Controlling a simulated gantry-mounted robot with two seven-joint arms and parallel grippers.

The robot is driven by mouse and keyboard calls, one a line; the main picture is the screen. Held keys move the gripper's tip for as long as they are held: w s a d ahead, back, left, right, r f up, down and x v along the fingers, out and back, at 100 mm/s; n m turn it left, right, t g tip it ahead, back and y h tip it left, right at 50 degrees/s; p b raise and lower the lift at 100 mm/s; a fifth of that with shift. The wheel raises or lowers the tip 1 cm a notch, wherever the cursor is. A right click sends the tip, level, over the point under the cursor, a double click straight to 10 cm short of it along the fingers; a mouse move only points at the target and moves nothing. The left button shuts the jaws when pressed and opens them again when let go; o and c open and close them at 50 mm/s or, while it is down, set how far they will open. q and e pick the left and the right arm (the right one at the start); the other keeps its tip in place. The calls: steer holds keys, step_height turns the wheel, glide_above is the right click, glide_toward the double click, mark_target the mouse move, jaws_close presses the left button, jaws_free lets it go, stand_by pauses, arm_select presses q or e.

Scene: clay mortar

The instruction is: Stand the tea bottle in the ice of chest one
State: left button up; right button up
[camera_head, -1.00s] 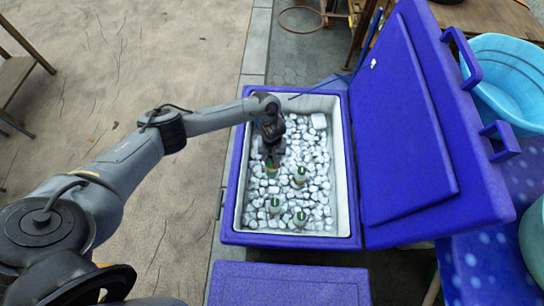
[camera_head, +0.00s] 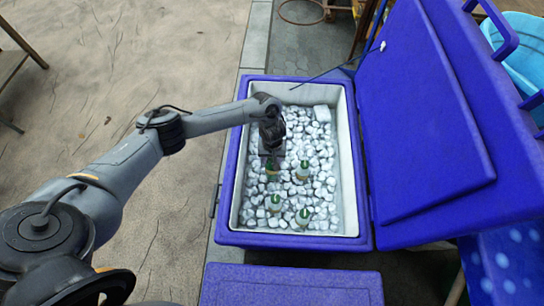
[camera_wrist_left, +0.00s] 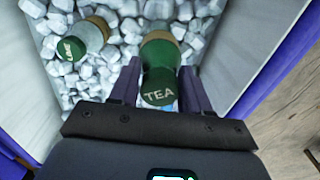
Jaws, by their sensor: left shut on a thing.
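The tea bottle (camera_wrist_left: 160,55) is green with a tan band, and its cap reads TEA. In the head view only a little of the bottle (camera_head: 272,174) shows below the gripper, among the ice. My left gripper (camera_head: 271,158) reaches down into the open blue chest (camera_head: 229,180), which is full of ice cubes. In the left wrist view its fingers (camera_wrist_left: 158,85) stand either side of the bottle's neck and are shut on it. How deep the bottle's base sits in the ice is hidden. My right gripper is not in view.
Other green-capped bottles stand in the ice: one to the right (camera_head: 303,170) and two nearer (camera_head: 275,203) (camera_head: 303,217). The open blue lid (camera_head: 425,120) rises on the right. A blue closed lid (camera_head: 290,285) lies in front. Bare ice (camera_head: 300,130) fills the chest's far end.

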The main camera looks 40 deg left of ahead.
arm_select(q)
steer(key=shift+d+f+b, duration=0.1)
steer(key=shift+f+b, duration=1.05)
steer(key=shift+f, duration=2.45)
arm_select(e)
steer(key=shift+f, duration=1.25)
arm_select(q)
steer(key=shift+p, duration=0.5)
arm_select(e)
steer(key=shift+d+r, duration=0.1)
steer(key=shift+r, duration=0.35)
arm_select(q)
steer(key=shift+f, duration=0.6)
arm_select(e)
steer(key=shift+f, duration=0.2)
arm_select(q)
steer(key=o, duration=1.1)
steer(key=shift+o, duration=0.4)
